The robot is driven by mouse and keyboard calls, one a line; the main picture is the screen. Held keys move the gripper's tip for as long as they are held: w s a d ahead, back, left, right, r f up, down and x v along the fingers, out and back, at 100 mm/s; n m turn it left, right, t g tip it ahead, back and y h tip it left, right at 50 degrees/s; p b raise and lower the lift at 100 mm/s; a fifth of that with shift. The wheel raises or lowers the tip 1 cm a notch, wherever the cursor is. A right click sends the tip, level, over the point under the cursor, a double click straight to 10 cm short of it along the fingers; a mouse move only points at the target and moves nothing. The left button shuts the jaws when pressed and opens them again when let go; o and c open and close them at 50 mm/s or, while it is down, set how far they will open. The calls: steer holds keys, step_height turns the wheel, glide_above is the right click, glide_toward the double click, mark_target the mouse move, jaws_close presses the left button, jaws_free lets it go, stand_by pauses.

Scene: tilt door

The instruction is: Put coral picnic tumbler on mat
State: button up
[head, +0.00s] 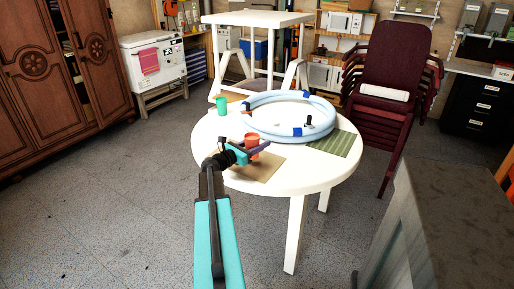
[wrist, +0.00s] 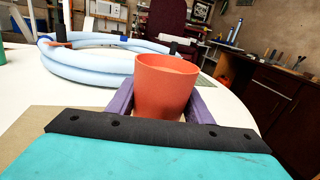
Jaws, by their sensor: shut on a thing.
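The coral tumbler (head: 251,141) stands upright at the near side of the round white table. In the wrist view the tumbler (wrist: 165,87) sits between the purple fingers of my gripper (wrist: 163,100), which is shut on it. My gripper also shows in the head view (head: 254,149), low over the table. A tan mat (head: 256,171) lies under and in front of it. A green mat (head: 335,144) lies at the table's right. I cannot tell whether the tumbler's base touches the surface; my gripper hides it.
A light blue hose ring (head: 270,132) lies across the back of the white table (head: 320,180). A green tumbler (head: 222,106) stands at the back left. Stacked maroon chairs (head: 390,70) stand behind right, and a grey cabinet (head: 450,200) at near right.

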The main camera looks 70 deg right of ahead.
steer(key=shift+w+d+f, duration=0.1)
steer(key=shift+w+d, duration=0.55)
steer(key=shift+d, duration=0.3)
steer(key=shift+f, duration=1.75)
steer(key=shift+f, duration=0.15)
steer(key=o, duration=1.1)
steer(key=v, duration=1.2)
